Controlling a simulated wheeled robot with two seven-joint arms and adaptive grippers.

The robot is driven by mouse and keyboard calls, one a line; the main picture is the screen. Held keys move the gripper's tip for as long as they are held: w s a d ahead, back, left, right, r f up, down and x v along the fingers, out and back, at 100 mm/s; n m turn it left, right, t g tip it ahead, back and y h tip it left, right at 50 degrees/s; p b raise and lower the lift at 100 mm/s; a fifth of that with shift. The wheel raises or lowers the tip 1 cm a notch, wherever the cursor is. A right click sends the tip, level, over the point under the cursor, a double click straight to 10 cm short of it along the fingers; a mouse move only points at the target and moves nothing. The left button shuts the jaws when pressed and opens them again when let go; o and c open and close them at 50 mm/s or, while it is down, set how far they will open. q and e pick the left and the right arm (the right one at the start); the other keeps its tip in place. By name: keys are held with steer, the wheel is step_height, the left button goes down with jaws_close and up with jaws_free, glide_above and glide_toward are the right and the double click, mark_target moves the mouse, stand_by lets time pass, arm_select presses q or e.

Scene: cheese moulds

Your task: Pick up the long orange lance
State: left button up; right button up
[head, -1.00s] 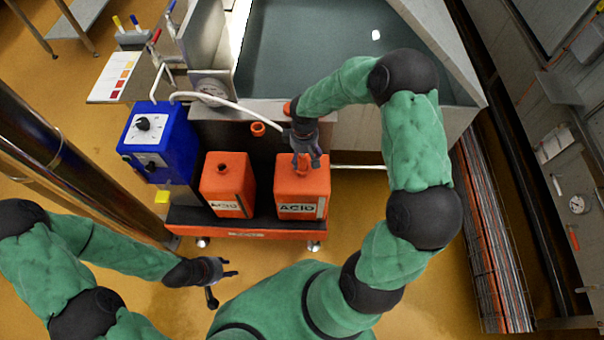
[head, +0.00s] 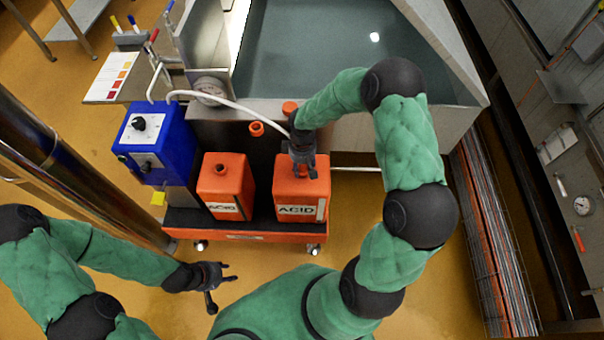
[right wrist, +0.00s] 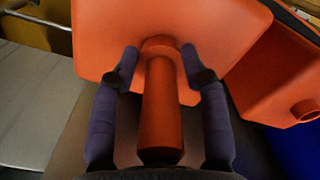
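The orange lance (right wrist: 162,105) shows in the right wrist view as a thick orange cylinder meeting an orange canister. My right gripper (right wrist: 160,58) has one finger on each side of it, with narrow gaps between fingers and cylinder. In the head view this gripper (head: 303,172) points down over the top of the right ACID canister (head: 291,193) and hides most of the lance. My left gripper (head: 232,272) is open and empty, low over the floor, away from the canisters.
The left ACID canister (head: 224,192) stands beside the right one on a low orange trolley (head: 240,236). A blue control box (head: 155,150) is at left. A white hose (head: 225,101) runs towards my right gripper. A large tank (head: 310,50) is behind.

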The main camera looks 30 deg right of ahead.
jaws_close()
step_height(320, 180, up, 10)
steer(key=p, duration=0.3)
steer(key=shift+p, duration=0.35)
